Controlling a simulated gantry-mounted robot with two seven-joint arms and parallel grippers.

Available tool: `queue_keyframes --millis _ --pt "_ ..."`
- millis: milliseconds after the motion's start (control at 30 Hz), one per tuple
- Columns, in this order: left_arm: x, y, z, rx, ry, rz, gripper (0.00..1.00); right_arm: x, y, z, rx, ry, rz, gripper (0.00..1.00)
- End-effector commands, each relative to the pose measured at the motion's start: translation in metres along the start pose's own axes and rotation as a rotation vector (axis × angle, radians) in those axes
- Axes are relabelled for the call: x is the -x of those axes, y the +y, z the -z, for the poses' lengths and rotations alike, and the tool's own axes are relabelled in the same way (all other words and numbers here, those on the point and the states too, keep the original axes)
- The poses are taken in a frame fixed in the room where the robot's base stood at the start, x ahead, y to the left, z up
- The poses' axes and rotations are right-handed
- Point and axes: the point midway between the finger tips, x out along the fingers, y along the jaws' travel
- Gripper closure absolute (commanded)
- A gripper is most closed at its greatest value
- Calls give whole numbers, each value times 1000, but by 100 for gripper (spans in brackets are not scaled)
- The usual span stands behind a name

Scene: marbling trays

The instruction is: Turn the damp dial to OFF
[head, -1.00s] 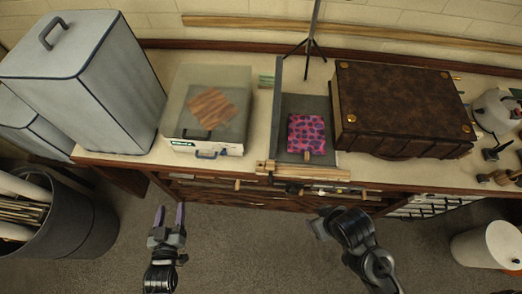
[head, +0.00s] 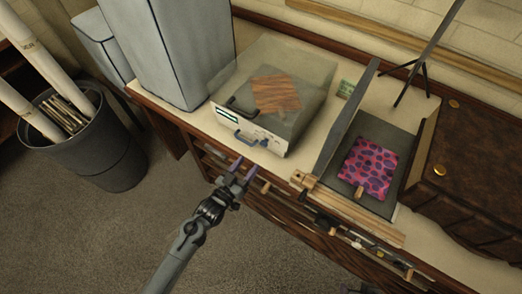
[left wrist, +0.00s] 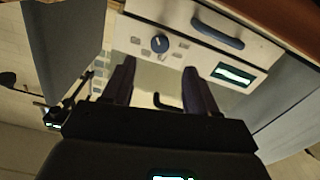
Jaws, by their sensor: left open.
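The damp dial (left wrist: 160,43) is a round dark blue knob among grey buttons on the pale front panel of a box with a see-through lid (head: 290,75). In the left wrist view the panel shows a dark handle (left wrist: 218,33) and a lit display (left wrist: 233,75); I cannot read the dial's setting. My left gripper (head: 243,169) is open and empty, in front of and apart from the panel, near the bench's front edge. In the left wrist view the dial appears beyond the gap between its fingers (left wrist: 158,75).
A tall grey covered box (head: 165,50) stands left of the device. A tray (head: 390,140) with a pink spotted sheet (head: 368,168) and a brown case (head: 480,150) are to the right. A bin (head: 105,150) with rolls stands on the floor at left.

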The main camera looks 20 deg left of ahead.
Motion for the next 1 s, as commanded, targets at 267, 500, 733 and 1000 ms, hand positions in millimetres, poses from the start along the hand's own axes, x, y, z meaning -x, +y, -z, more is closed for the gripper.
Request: queue_keyframes --millis 267,500,733,1000 --pt "-47 0 0 1 1 0 42 -6 2 -2 4 -1 -5 42" --pt "-76 0 0 -1 0 0 42 -10 4 -4 12 -3 -12 42" --pt "-86 0 0 -1 -1 0 42 -11 4 -5 11 -4 -11 42" --pt "-86 0 0 -1 -1 0 44 -11 2 -4 5 -3 -7 42"
